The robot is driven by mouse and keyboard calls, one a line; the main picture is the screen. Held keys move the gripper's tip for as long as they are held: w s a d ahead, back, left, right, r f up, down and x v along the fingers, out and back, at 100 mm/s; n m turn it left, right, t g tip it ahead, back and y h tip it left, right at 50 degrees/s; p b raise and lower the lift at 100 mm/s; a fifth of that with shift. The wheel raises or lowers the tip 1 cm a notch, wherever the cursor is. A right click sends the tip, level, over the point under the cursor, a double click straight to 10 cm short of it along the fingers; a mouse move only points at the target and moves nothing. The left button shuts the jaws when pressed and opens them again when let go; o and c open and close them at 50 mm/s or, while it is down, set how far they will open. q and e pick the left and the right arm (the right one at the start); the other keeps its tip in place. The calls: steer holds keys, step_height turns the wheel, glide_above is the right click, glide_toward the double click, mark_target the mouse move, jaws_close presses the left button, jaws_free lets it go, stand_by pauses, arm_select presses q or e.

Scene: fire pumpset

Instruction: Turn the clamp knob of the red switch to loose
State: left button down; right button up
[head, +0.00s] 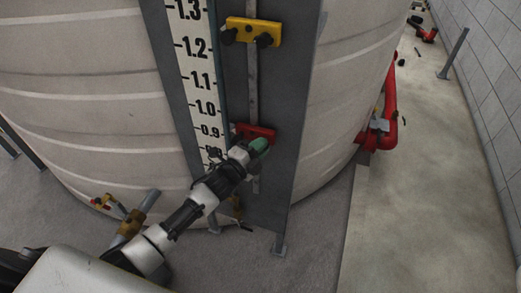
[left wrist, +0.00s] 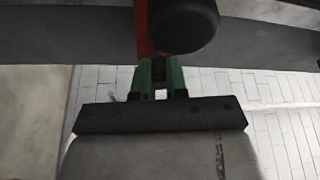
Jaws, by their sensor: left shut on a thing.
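The red switch (head: 254,131) sits on the grey post beside the level scale, just right of the 0.9 mark. My left gripper (head: 259,146), with green fingertips, reaches up to its right end and covers much of it. In the left wrist view the green fingers (left wrist: 160,75) are closed around a dark part at the red switch (left wrist: 142,32), where the clamp knob is; the held part is mostly hidden. A large dark round knob (left wrist: 183,22) shows above the fingers in that view. My right gripper is not in view.
A yellow switch (head: 253,31) with two dark knobs is higher on the same post. A large pale tank (head: 80,90) stands behind. A red pipe (head: 390,110) is at right. Open floor (head: 425,180) lies farther right, along a wall.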

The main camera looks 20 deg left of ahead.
arm_select(q)
steer(key=n+b, duration=0.1)
steer(key=n+t, duration=0.1)
steer(key=n+b, duration=0.1)
steer(key=n, duration=0.1)
steer(key=shift+f+y+b, duration=0.3)
steer(key=shift+b, duration=0.05)
steer(key=n+t+y+b, duration=0.1)
steer(key=n+t+b, duration=0.1)
steer(key=n, duration=0.2)
steer(key=shift+d+n, duration=0.1)
steer(key=shift+n, duration=0.2)
steer(key=n+t+y+b, duration=0.1)
steer(key=n+y, duration=0.1)
steer(key=n, duration=0.3)
steer(key=shift+r+n+t+y+b, duration=0.1)
steer(key=shift+n+t+y+b, duration=0.15)
steer(key=shift+n+y, duration=1)
steer(key=shift+n+t+y+b, duration=0.1)
steer(key=shift+n+t+y, duration=0.25)
steer(key=shift+n, duration=1.9)
steer(key=c, duration=1.2)
jaws_free()
steer(key=shift+o, duration=0.2)
